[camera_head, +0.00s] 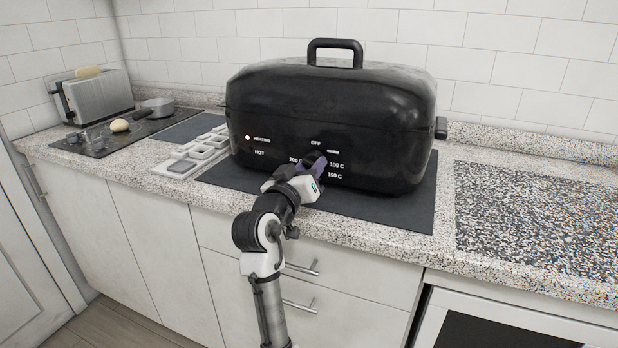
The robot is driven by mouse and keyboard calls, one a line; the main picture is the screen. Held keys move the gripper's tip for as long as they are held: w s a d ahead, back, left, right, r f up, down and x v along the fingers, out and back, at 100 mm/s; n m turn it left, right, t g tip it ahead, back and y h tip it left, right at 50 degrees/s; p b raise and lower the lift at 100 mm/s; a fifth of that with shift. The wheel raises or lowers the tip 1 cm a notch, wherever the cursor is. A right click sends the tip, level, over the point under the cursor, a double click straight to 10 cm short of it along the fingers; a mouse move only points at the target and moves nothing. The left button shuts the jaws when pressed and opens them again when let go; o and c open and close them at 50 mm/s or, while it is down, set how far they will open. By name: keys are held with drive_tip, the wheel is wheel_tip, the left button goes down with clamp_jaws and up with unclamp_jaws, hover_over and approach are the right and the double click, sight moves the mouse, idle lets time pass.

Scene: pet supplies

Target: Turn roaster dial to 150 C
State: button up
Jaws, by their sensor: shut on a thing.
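The black roaster (330,100) stands on a dark mat on the counter, with its lid on. Its front has labels for OFF, 100 C, 150 C, 200 and a warm setting, plus a lit red light beside HEATING. The dial (314,157) is on the front, below OFF, and is mostly hidden by my gripper. My gripper (316,164) is at the roaster's front and shut on the dial. The dial's pointer is hidden, so I cannot tell its setting. The 150 C label shows just right of my gripper.
A toaster (97,97), a saucepan (157,107) and a round pale item (119,125) stand at the left. A light sectioned tray (184,163) lies left of the roaster. The dark mat (400,208) reaches near the counter's front edge. The counter at right holds a flat speckled panel (540,215).

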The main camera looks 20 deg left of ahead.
drive_tip(key=m+b, duration=0.2)
drive_tip(key=m, duration=0.2)
drive_tip(key=shift+a+m+h+b, duration=0.1)
drive_tip(key=shift+m+h+b, duration=0.2)
drive_tip(key=shift+m+b, duration=0.1)
drive_tip(key=shift+m+g+b, duration=0.3)
drive_tip(key=shift+m+b, duration=0.4)
drive_tip(key=shift+m, duration=0.8)
drive_tip(key=shift+r, duration=0.1)
drive_tip(key=o, duration=1)
drive_tip(key=s, duration=0.4)
drive_tip(key=s+a+b, duration=0.1)
drive_tip(key=s, duration=0.8)
drive_tip(key=shift+s+a+f, duration=0.35)
